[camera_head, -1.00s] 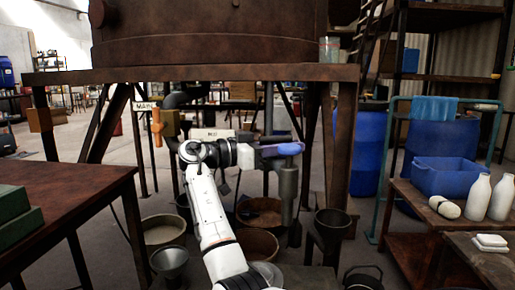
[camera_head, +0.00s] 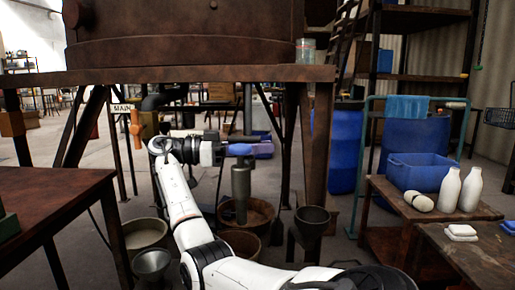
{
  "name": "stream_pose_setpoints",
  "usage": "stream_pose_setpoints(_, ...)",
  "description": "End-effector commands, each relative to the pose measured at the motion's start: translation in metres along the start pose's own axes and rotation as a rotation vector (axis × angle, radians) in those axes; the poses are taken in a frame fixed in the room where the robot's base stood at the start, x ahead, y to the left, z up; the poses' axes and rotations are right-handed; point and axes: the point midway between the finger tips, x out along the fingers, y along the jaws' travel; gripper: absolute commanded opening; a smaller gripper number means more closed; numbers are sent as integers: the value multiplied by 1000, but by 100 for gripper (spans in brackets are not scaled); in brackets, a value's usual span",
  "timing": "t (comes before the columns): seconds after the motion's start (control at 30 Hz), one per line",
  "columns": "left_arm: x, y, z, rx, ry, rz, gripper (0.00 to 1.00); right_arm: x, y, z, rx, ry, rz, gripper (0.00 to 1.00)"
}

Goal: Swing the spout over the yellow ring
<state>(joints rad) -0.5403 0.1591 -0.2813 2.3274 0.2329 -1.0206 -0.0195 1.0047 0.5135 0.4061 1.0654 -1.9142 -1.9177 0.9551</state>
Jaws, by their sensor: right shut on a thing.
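The spout (camera_head: 241,182) is a grey pipe hanging upright below the vat, with a blue bar (camera_head: 263,150) at its top. My right gripper (camera_head: 238,149) is shut on this blue top part; its fingertips are hard to make out. The spout's lower end shows in front of a brown tub (camera_head: 262,211); I cannot tell whether it is directly above it. I cannot make out a yellow ring. My left gripper is not in view.
The rusty vat (camera_head: 180,35) stands on a frame overhead. Another brown tub (camera_head: 240,243), a pale-filled tub (camera_head: 145,233), a grey funnel (camera_head: 152,263) and a dark funnel (camera_head: 312,218) stand around. An orange handle (camera_head: 137,128) is at left. A bench with white bottles (camera_head: 470,189) is at right.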

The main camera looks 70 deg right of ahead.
Motion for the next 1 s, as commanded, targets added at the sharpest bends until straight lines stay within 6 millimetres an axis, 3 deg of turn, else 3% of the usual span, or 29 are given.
stream_pose_setpoints(0.07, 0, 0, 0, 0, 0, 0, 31, 1, -1, -4, 5, 6, -5, 0)
stream_pose_setpoints(0.1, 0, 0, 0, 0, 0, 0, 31, 1, -1, -4, 5, 6, -5, 14)
stream_pose_setpoints(0.2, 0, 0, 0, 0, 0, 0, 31, 0, -1, -4, 5, 6, -5, 29)
stream_pose_setpoints(0.57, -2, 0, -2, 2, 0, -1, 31, 0, -1, -7, 3, 2, -4, 29)
stream_pose_setpoints(1.0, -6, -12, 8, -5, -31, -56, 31, 1, -1, -85, 4, 3, -3, 29)
